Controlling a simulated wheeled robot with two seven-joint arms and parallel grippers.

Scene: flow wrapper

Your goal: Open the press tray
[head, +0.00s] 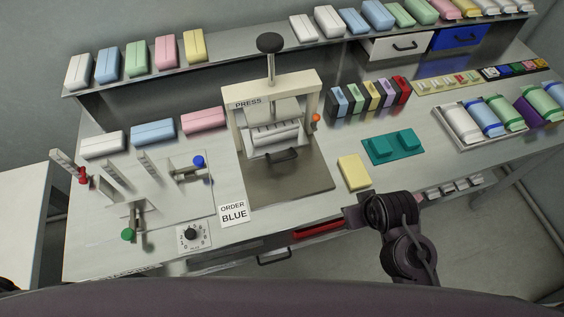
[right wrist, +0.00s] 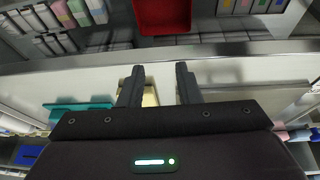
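The press (head: 272,125) is a cream frame with a black knob on top, standing on a grey base plate near the middle of the bench. The press tray (head: 276,137) sits inside the frame, with a dark handle (head: 283,155) on its front. My right gripper (head: 352,214) is at the bench's front edge, to the right of and in front of the press, apart from the handle. In the right wrist view its two fingers (right wrist: 160,76) are spread with nothing gripped. My left gripper is not in view.
A yellow block (head: 354,172) lies between the press and my right gripper. A teal fixture (head: 393,146) is to its right. An order card reading BLUE (head: 233,212) and a dial (head: 192,235) are front left. A red bin (head: 318,229) sits under the front edge.

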